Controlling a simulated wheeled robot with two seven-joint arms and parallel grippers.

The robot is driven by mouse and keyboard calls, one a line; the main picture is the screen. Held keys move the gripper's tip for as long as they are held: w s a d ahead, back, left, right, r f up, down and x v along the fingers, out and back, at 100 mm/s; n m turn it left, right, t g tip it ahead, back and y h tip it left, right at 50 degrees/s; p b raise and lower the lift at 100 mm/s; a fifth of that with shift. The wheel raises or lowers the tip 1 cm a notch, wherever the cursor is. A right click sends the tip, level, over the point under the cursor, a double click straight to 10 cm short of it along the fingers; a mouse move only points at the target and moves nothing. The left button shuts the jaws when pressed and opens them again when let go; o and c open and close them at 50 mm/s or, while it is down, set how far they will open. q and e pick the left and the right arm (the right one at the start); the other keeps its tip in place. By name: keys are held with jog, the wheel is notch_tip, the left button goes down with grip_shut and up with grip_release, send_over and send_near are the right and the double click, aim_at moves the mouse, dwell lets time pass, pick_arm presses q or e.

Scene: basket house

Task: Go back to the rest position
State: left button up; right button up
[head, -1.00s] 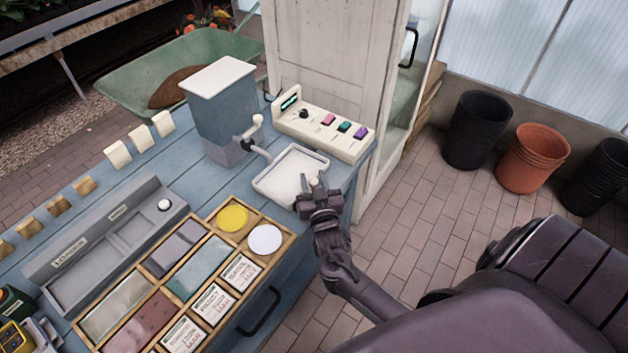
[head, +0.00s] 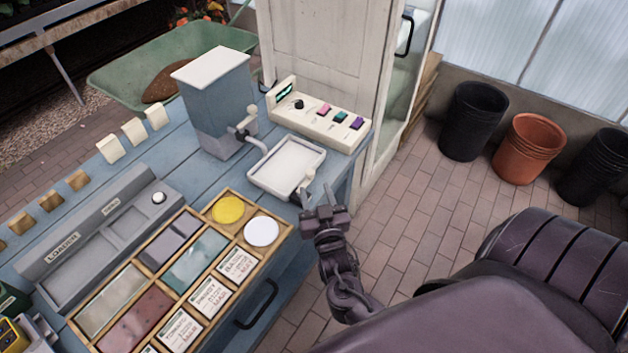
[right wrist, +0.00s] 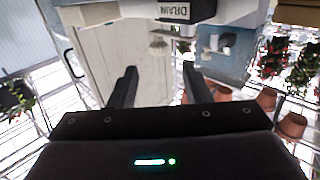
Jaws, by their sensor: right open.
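My right gripper (head: 317,195) is open and empty in the head view, just off the front corner of the blue workbench (head: 185,170), beside the white tray (head: 287,168). Its two fingers (right wrist: 158,88) stand apart in the right wrist view with nothing between them. A small dark piece sits at the tray's near corner, close to the fingertips. My left gripper cannot be made out; only parts of a device show at the lower left edge of the head view.
A control box (head: 318,118) with coloured buttons and a blue-grey dispenser (head: 213,105) stand behind the tray. A wooden sorting box (head: 150,262) lies at the front. Black pots (head: 474,122) and a terracotta pot (head: 528,148) stand right on the open brick floor.

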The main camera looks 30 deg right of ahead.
dwell(0.6)
jog(key=s+a+n+g+y, duration=0.3)
jog(key=s+a+g+y, duration=0.1)
jog(key=a+g+y, duration=0.3)
jog(key=s+a+r+n+g, duration=0.2)
jog(key=s+g, duration=0.1)
jog(key=s, duration=0.3)
jog(key=s+a+r+n+g, duration=0.1)
jog(key=s+a+r+g, duration=0.15)
jog(key=s, duration=0.35)
notch_tip(320, 180, down, 28)
jog(key=d+g, duration=0.1)
jog(key=g, duration=0.1)
jog(key=s+d+f, duration=0.1)
jog(key=s+f, duration=0.9)
jog(key=s+d+f+g, duration=0.1)
jog(key=s+d+f, duration=0.1)
jog(key=s+f, duration=0.8)
jog(key=shift+s+d+n, duration=0.3)
jog(key=shift+s+n, duration=0.1)
jog(key=shift+s, duration=0.05)
